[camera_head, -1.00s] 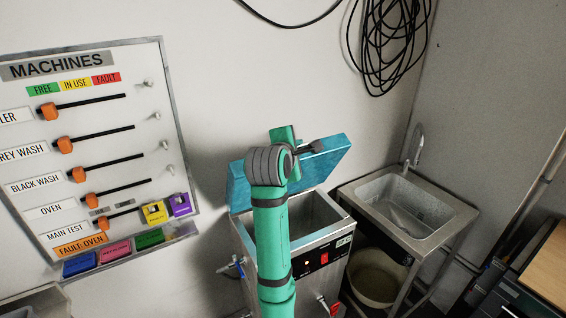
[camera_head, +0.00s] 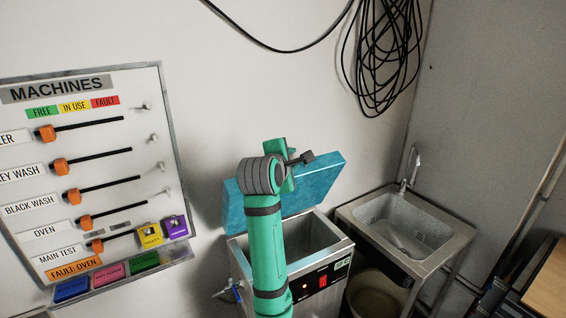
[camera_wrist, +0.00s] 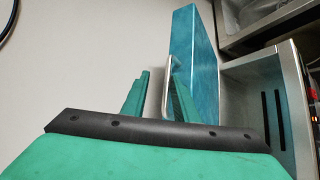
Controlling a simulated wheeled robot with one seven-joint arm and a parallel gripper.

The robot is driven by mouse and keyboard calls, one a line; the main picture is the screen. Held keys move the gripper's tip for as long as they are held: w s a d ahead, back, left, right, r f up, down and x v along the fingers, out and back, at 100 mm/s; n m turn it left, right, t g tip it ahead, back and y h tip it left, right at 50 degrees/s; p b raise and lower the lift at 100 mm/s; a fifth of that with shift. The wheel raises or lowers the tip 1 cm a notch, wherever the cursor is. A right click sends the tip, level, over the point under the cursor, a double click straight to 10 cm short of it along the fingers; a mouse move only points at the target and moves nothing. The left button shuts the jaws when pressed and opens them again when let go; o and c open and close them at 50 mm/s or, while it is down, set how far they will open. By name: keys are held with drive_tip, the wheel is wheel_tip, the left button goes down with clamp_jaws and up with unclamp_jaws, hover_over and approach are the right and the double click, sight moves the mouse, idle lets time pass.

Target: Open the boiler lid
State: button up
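The boiler (camera_head: 325,290) is a steel box with a blue-teal lid (camera_head: 322,185). The lid stands tilted up at the back, and the open tank shows below it. My gripper's fingers are mostly hidden behind my wrist at the lid in the head view. In the wrist view my gripper (camera_wrist: 158,85) has its two green fingers apart. A thin metal handle (camera_wrist: 167,75) on the lid (camera_wrist: 197,60) shows between them, close to the right finger. I cannot tell whether that finger touches the handle or lid.
A steel sink (camera_head: 405,225) with a tap stands right of the boiler, with a bucket (camera_head: 378,290) below it. A machines board (camera_head: 100,90) hangs on the left wall. Black cable coils (camera_head: 385,60) hang above. A blue tap (camera_head: 230,290) sticks out on the boiler's left.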

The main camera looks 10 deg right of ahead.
drive_tip(key=v, duration=1)
drive_tip(key=shift+s, duration=0.4)
drive_tip(key=shift+w+a+r, duration=0.1)
drive_tip(key=shift+a, duration=0.05)
